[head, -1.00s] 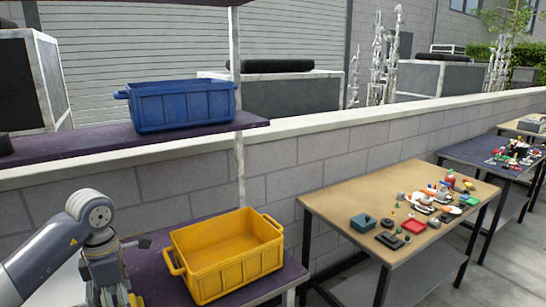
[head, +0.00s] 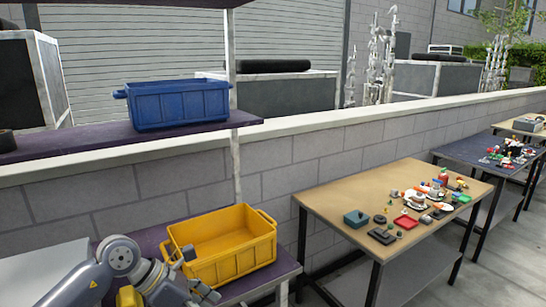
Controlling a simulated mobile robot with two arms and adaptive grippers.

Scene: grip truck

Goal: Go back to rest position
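My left arm comes in at the lower left, and its gripper (head: 204,293) is at the bottom edge, in front of the yellow crate (head: 222,272). The gripper is partly cut off and I cannot tell whether it is open or shut. The yellow crate stands on the lower purple shelf, and the inside that shows looks empty. A small yellow piece (head: 129,297) shows beside my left arm at the bottom edge. My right gripper is not in view.
A blue crate (head: 178,107) stands on the upper purple shelf (head: 75,143). A wooden table (head: 335,197) with many small items is at the right, with a dark table (head: 465,152) beyond it. A grey block wall runs behind.

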